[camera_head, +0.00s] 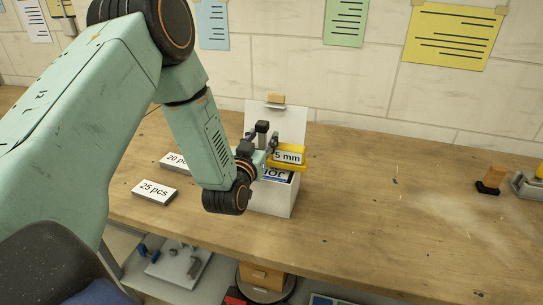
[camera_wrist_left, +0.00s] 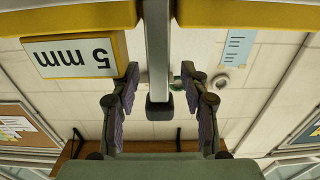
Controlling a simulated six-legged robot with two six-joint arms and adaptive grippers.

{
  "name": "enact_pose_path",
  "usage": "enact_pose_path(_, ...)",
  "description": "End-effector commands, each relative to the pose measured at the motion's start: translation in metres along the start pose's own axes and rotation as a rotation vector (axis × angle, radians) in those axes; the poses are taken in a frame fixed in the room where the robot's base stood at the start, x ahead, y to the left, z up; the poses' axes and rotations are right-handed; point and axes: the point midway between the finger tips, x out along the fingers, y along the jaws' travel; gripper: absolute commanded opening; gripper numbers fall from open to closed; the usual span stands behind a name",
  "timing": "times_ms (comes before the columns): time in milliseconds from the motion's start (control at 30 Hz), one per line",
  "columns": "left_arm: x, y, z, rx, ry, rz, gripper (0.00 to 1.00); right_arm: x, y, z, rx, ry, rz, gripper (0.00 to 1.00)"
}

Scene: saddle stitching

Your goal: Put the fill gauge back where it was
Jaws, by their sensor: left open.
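The fill gauge, a yellow block with a white "5 mm" label (camera_head: 287,157), sits at the top of an open white box (camera_head: 272,201) on the bench. It also shows large and upside down in the left wrist view (camera_wrist_left: 125,52). My left gripper (camera_head: 262,151) is beside the gauge, just left of it. In the left wrist view its two fingers (camera_wrist_left: 160,76) are apart, one on each side of a grey bar with a dark end. The gauge's underside is hidden. My right gripper is out of view.
Two label blocks, "20 pcs" (camera_head: 174,161) and "25 pcs" (camera_head: 154,191), lie left of the box on the wooden bench (camera_head: 390,215). An orange-and-black item (camera_head: 491,180) stands far right. The bench between is clear. A shelf holds things below.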

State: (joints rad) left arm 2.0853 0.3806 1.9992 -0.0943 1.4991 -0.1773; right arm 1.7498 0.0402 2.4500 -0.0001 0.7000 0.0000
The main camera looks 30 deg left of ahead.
Motion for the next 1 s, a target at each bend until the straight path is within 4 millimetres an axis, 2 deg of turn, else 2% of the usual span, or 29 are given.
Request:
enact_pose_path(300,0.0053,-0.0028,0.0002,0.0,-0.001,-0.001,0.44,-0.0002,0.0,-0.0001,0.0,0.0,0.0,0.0)
enact_pose_path(800,0.005,-0.0026,0.0001,0.0,0.0,0.0,0.02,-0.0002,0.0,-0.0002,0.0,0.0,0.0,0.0)
enact_pose_path(1000,0.005,-0.0026,0.0001,0.001,0.0,0.0,0.0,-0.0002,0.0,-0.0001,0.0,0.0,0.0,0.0)
